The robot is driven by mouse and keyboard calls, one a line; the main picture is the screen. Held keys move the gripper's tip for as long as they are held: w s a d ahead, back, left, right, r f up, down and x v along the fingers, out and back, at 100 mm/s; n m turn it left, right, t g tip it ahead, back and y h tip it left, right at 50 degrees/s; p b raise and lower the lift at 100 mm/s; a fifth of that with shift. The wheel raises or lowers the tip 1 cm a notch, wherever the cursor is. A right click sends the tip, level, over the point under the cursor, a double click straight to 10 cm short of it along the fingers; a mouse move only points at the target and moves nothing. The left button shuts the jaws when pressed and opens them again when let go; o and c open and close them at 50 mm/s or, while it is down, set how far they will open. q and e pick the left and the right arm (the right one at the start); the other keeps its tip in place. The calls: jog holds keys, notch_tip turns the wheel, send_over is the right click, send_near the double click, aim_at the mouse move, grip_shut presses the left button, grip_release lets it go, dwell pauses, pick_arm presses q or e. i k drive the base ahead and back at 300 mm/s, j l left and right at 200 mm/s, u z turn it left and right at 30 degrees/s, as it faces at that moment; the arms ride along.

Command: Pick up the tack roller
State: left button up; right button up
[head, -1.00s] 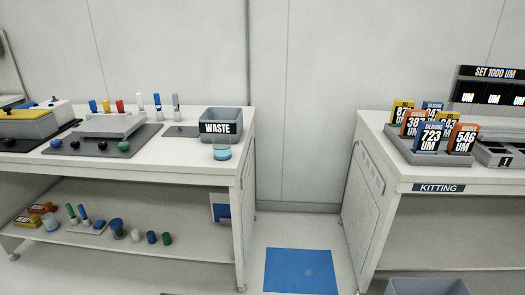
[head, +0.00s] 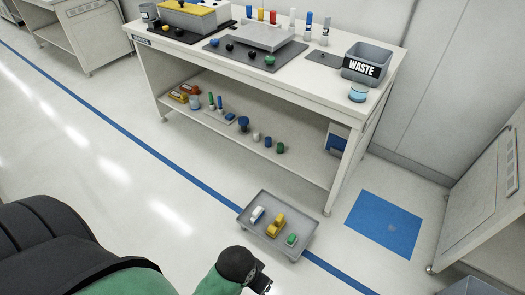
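I cannot tell for sure which thing is the tack roller. A grey tray (head: 250,228) low in front of the bench holds a white piece (head: 257,215), a yellow piece (head: 276,225) and a green piece (head: 291,239). A blue spool-shaped piece (head: 243,124) stands on the bench's lower shelf. My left gripper (head: 263,286) shows at the bottom edge, partly cut off, just below the tray in the picture and apart from it. Its fingers are too small and cropped to judge. My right gripper is not in view.
The white bench (head: 345,72) carries a grey waste bin (head: 380,58), a light-blue jar (head: 358,93), knobs and several coloured handles. Its lower shelf (head: 300,165) holds small items. A blue floor mat (head: 384,224) lies right of the tray. Open floor lies to the left.

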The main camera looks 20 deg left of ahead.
aim_at(258, 212)
jog(key=u, duration=0.85)
